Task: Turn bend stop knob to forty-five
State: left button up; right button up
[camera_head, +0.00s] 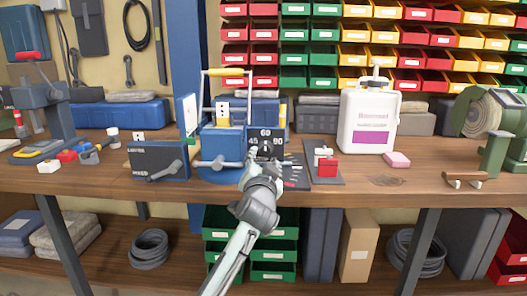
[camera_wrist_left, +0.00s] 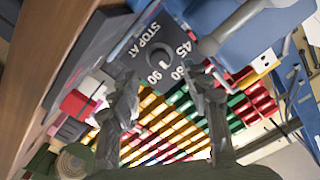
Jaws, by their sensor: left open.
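The bend stop panel (camera_head: 282,133) is dark, with 45, 60 and 90 printed around a knob (camera_head: 265,148), at the middle of the bench beside a blue bending machine (camera_head: 222,165). My left gripper (camera_head: 263,160) is in front of the knob and hides part of it and the panel's lower part. In the left wrist view the panel (camera_wrist_left: 133,45) reads STOP AT, and the dark round knob (camera_wrist_left: 157,60) lies between the fingertips of my open left gripper (camera_wrist_left: 169,57). Whether the fingers touch the knob cannot be told. Its pointer direction is unclear.
A dark panel with a lever (camera_head: 158,161) stands left of the machine. A red-and-white part on a dark plate (camera_head: 326,165), a white jug (camera_head: 370,122) and a pink block (camera_head: 397,160) are to the right. The bench front (camera_head: 350,186) is mostly clear.

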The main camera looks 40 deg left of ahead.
aim_at(265, 152)
pick_arm(q)
jog(key=x, duration=0.5)
jog(key=shift+w+a, duration=0.3)
jog(key=shift+w, duration=0.15)
pick_arm(e)
jog(key=f, duration=0.1)
jog(key=s+f, duration=0.1)
jog(key=f, duration=0.1)
jog(key=shift+s+d, duration=0.2)
jog(key=shift+s, duration=0.1)
pick_arm(q)
jog(key=shift+c, duration=0.4)
pick_arm(e)
jog(key=shift+r, duration=0.1)
pick_arm(q)
jog(key=shift+f, duration=0.1)
grip_shut()
pick_arm(e)
jog(key=shift+w, duration=0.1)
